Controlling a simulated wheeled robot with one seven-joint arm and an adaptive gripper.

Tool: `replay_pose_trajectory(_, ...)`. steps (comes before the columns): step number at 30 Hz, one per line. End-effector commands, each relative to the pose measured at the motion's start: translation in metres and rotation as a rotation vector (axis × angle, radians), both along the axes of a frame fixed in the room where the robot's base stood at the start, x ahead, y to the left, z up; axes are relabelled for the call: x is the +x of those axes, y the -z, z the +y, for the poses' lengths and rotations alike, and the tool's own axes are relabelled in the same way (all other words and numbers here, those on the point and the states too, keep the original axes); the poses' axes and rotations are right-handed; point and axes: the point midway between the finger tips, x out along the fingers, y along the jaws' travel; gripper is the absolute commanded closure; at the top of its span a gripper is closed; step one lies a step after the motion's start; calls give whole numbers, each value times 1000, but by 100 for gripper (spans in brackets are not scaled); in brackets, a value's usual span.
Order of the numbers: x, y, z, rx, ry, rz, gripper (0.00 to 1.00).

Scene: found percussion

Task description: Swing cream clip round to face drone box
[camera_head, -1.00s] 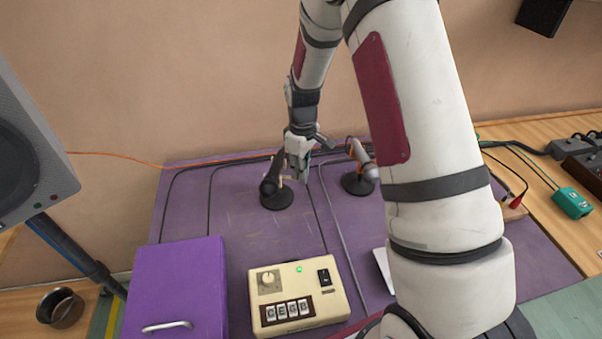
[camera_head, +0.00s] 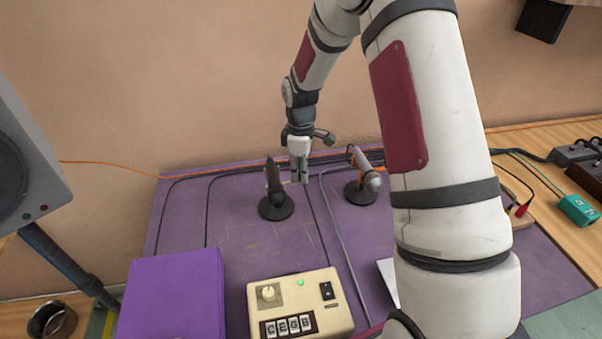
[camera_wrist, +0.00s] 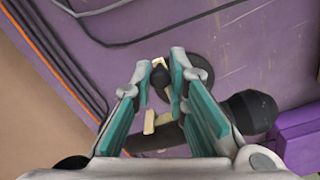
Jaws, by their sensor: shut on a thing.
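The cream clip (camera_wrist: 149,122) holds a black microphone (camera_head: 272,182) on a short stand with a round black base (camera_head: 288,209). The microphone's thick end points toward the front of the table, roughly toward the drone box. My gripper (camera_head: 300,180) is beside the microphone, on its right, pointing down. In the wrist view my gripper (camera_wrist: 162,78) has its teal-padded fingers closed around a small cream part of the clip, partly hidden between the fingertips. The drone box (camera_head: 337,313) is cream, with a knob, a lit green lamp, a switch and letter keys, at the front of the table.
A second stand with a silver microphone (camera_head: 369,172) in an orange clip is close to my gripper's right. A purple case (camera_head: 175,295) is at front left. Cables (camera_head: 207,205) run along the back.

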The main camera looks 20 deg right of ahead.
Motion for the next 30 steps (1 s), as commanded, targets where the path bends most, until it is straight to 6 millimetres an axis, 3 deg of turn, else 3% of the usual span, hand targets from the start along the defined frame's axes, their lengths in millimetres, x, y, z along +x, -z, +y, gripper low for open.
replay_pose_trajectory(17, 3, -1, 0, -1, -19, -4, 100)
replay_pose_trajectory(18, 3, -1, 0, -1, -19, -4, 81)
replay_pose_trajectory(20, 3, -1, 0, -1, -19, -4, 68)
replay_pose_trajectory(30, 2, -2, 0, 0, -18, -1, 65)
